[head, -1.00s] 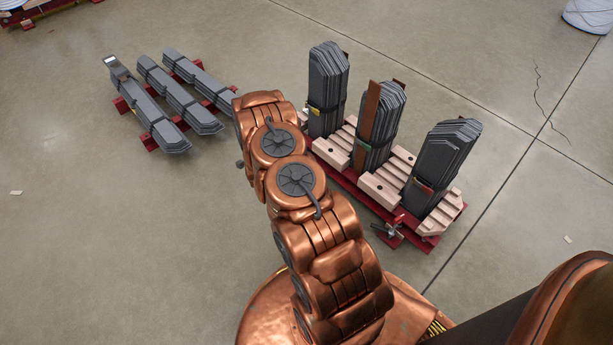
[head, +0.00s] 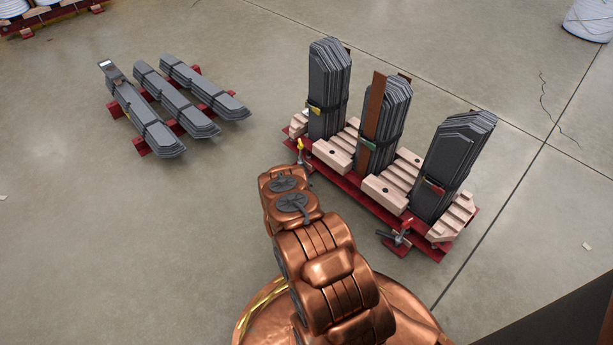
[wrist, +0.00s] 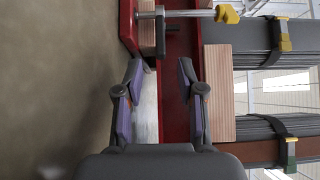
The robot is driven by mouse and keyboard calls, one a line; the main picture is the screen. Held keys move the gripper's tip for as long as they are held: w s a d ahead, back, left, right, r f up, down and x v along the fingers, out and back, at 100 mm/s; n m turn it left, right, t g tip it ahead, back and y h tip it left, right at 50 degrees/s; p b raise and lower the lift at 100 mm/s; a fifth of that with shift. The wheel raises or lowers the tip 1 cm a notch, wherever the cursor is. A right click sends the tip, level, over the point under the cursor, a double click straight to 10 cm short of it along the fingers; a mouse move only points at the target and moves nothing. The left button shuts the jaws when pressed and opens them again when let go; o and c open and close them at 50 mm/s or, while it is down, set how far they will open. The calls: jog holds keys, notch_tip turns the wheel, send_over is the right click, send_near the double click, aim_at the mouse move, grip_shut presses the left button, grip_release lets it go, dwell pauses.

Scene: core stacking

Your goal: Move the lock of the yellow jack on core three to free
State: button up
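The yellow jack (head: 301,148) stands at the left end of the red base frame (head: 345,182) in the head view. In the wrist view its yellow knob (wrist: 228,13) sits on a silver rod at the top, and a dark lever (wrist: 160,34), which looks like its lock, hangs across the rod. My gripper (wrist: 160,70) is open and empty, its two fingers just below the lever in the picture and seemingly apart from it. The head view hides the gripper behind my arm. The core nearest the yellow jack (head: 328,85) stands upright with a yellow tag.
A middle core (head: 392,115) with a green tag and a right core (head: 452,160) with a red tag stand on wooden blocks. Another jack (head: 397,238) is at the frame's right end. Flat stacks (head: 175,100) lie at left. The floor between is clear.

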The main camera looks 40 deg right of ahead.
aim_at(307, 173)
jog(key=b+x, duration=0.1)
jog(key=x, duration=0.6)
jog(key=shift+w+d, duration=0.15)
grip_shut()
dwell(0.6)
